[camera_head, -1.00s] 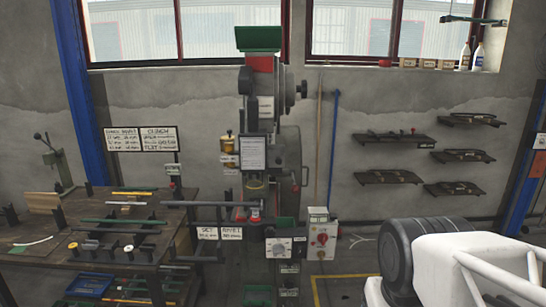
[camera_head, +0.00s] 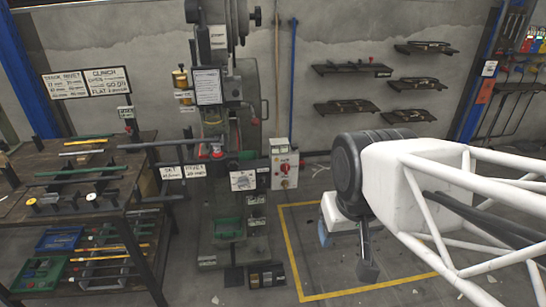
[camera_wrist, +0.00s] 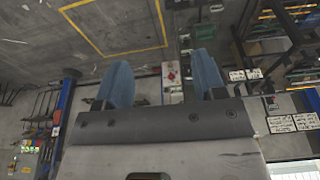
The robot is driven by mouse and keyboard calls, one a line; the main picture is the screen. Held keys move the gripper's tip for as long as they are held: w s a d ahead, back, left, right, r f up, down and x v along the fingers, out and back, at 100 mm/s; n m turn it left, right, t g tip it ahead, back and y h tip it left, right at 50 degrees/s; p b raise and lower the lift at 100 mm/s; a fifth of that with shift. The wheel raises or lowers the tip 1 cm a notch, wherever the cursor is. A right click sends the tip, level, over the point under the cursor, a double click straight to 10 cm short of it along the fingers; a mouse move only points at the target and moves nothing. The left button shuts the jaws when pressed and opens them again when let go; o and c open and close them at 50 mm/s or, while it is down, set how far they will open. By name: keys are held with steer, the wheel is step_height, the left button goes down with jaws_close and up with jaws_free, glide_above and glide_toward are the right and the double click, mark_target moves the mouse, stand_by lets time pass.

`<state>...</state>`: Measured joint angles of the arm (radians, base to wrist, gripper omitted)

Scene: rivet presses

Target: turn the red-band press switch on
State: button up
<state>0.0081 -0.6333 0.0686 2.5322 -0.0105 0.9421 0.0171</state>
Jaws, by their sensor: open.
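The tall grey-green press (camera_head: 235,110) stands against the wall, its top cut off, so I cannot see a red band on it. A light switch box (camera_head: 285,165) with a red knob is at the right of its base. The same red knob shows small in the wrist view (camera_wrist: 171,72), between my fingertips in the picture but well beyond them. The knob's setting is too small to read. My gripper (camera_wrist: 163,75) is open and empty, its blue fingers wide apart. In the head view, a blue finger shows low in front, right of the box and apart from it.
A workbench (camera_head: 85,205) with rods and trays stands at the left. Wall shelves (camera_head: 352,68) hang behind. The yellow-marked floor (camera_head: 300,270) in front looks clear.

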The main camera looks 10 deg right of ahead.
steer(key=shift+w, duration=0.15)
steer(key=c, duration=0.4)
steer(key=shift+o, duration=0.2)
steer(key=w+d+f+t, duration=0.1)
steer(key=w+f+t, duration=0.25)
steer(key=w, duration=1.25)
steer(key=w+d+f+t, duration=0.15)
steer(key=w+f, duration=0.25)
steer(key=w, duration=1.1)
steer(key=w+f+t, duration=0.3)
steer(key=w+f, duration=0.1)
steer(key=w, duration=1.2)
steer(key=w+d+f+t, duration=0.2)
steer(key=w+f+t, duration=0.2)
steer(key=w+f, duration=0.95)
steer(key=t, duration=0.3)
glide_toward(286, 170)
steer(key=w, duration=0.2)
steer(key=shift+w+d+f, duration=0.1)
steer(key=shift+d+f, duration=0.05)
steer(key=shift+f, duration=0.1)
steer(key=shift+w, duration=0.1)
steer(key=shift+w, duration=3.75)
